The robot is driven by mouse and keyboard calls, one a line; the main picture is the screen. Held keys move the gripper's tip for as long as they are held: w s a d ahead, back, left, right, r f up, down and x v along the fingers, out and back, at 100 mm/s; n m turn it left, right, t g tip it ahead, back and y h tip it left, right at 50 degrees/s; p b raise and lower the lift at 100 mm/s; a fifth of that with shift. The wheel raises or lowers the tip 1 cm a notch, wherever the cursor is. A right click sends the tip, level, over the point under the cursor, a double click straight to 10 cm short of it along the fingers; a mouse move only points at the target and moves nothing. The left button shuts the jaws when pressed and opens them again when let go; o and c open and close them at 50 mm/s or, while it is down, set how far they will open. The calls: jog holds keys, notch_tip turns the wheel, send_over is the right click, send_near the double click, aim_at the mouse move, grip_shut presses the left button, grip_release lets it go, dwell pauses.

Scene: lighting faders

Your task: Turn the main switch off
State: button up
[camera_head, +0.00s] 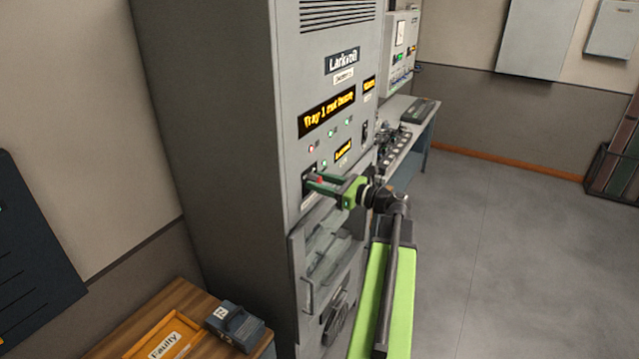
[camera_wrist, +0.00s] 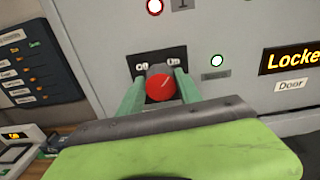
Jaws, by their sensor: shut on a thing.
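The main switch is a red round knob (camera_wrist: 160,87) on a black plate (camera_wrist: 143,66) with small white markings, on the front of the tall grey cabinet (camera_head: 235,120). In the wrist view my gripper (camera_wrist: 160,84) has one green finger on each side of the knob and is shut on it. In the head view my gripper (camera_head: 317,182) reaches the cabinet's front at the switch, and its fingers partly hide the switch plate (camera_head: 308,180).
An amber display (camera_head: 327,113) and small lamps sit above the switch. A grey drawer front with a handle (camera_head: 306,276) is below. A wooden table (camera_head: 195,298) with an orange "Faulty" tray (camera_head: 143,349) and a blue-grey box (camera_head: 236,326) stands at left.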

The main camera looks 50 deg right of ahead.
jog(key=shift+s+a+f+n, duration=0.1)
jog(key=shift+a+f+n, duration=0.05)
jog(key=shift+n, duration=4.15)
jog(key=shift+a+f+n, duration=0.1)
jog(key=shift+n, duration=4.2)
jog(key=o, duration=1.4)
jog(key=shift+c, duration=0.2)
jog(key=v, duration=1.7)
jog(key=shift+s, duration=0.25)
